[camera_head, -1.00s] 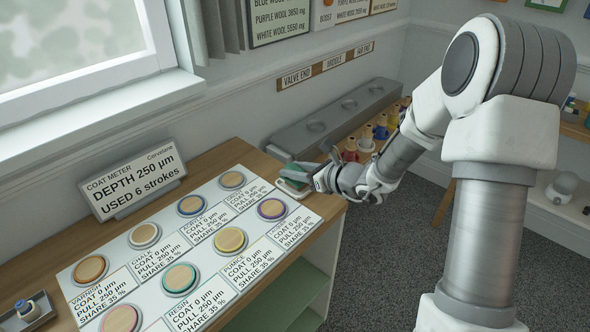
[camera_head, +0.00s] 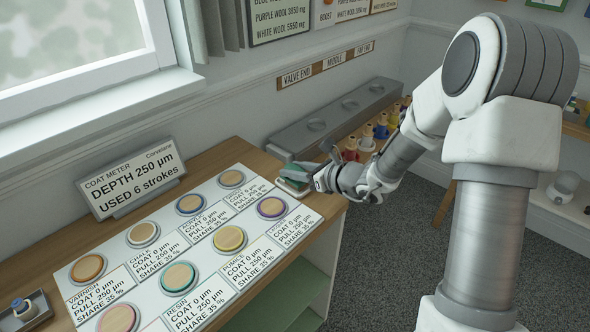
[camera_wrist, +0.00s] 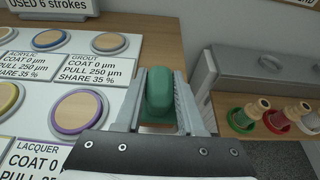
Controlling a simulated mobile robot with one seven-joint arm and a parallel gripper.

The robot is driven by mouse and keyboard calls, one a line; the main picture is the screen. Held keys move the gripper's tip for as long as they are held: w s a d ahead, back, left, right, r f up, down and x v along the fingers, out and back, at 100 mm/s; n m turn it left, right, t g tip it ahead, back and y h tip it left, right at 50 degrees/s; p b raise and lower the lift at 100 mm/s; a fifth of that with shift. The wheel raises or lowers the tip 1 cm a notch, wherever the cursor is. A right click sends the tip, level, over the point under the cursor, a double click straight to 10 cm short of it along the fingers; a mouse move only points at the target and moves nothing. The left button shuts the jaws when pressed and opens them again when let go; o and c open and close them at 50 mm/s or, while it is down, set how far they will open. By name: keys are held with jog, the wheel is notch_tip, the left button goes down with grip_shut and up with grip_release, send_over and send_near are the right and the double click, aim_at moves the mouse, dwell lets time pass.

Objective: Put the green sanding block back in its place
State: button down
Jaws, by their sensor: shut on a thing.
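The green sanding block (camera_wrist: 160,92) sits between the two fingers of my gripper (camera_wrist: 163,78) in the wrist view. My gripper is shut on it. In the head view my gripper (camera_head: 304,174) is at the far right end of the wooden bench, with the green block (camera_head: 293,182) low at its tips. A small pale-edged spot lies at or under the block in the head view. The block and fingers hide most of it, and I cannot tell whether the block touches it.
A white board (camera_head: 207,222) with round wooden-topped discs and labels covers the bench left of my gripper. A coat meter sign (camera_head: 131,180) stands behind it. A long grey box (camera_head: 335,118) and several coloured bottles (camera_head: 367,138) are beyond the bench end.

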jog(key=shift+f+b, duration=0.4)
jog(key=shift+f, duration=0.05)
jog(key=shift+c, duration=2.2)
grip_release()
jog(key=p+v, duration=0.4)
jog(key=v, duration=1.3)
jog(key=shift+r, duration=0.2)
jog(key=shift+s+d, duration=0.1)
jog(key=shift+d, duration=0.05)
